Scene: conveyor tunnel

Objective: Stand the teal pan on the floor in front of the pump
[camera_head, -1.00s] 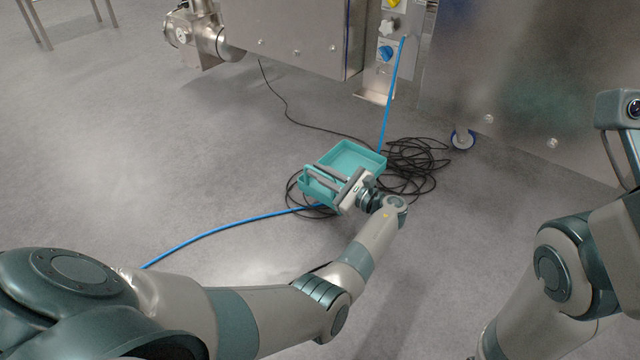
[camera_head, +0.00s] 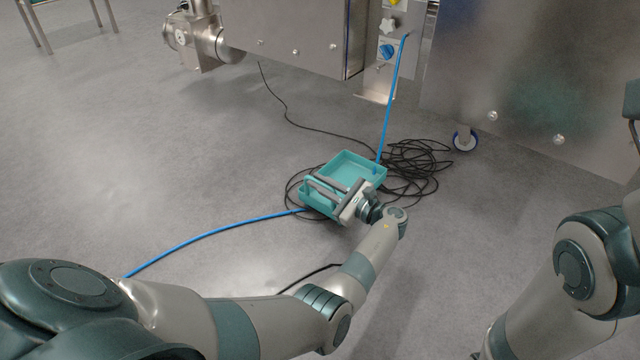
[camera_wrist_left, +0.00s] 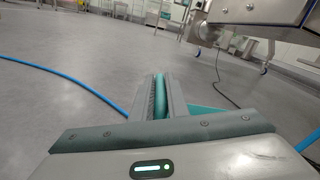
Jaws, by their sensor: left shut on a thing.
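The teal pan (camera_head: 358,168) is a shallow rectangular tray with a raised handle at its near left side. It appears level, above or among the cables; I cannot tell if it touches the floor. My left gripper (camera_head: 335,192) is shut on the pan's handle. In the left wrist view, the teal handle (camera_wrist_left: 160,96) shows between the two fingers, and part of the pan (camera_wrist_left: 205,111) shows at their right. A steel unit with a round flange, which looks like the pump (camera_head: 200,40), is at the upper left. My right arm shows at the right edge, its gripper outside the picture.
Coiled black cable (camera_head: 417,165) lies beside and behind the pan. A blue hose (camera_head: 200,236) runs across the floor and up to a control panel (camera_head: 387,50). A steel cabinet (camera_head: 530,90) on casters stands at the right. The floor left of the pan is mostly clear.

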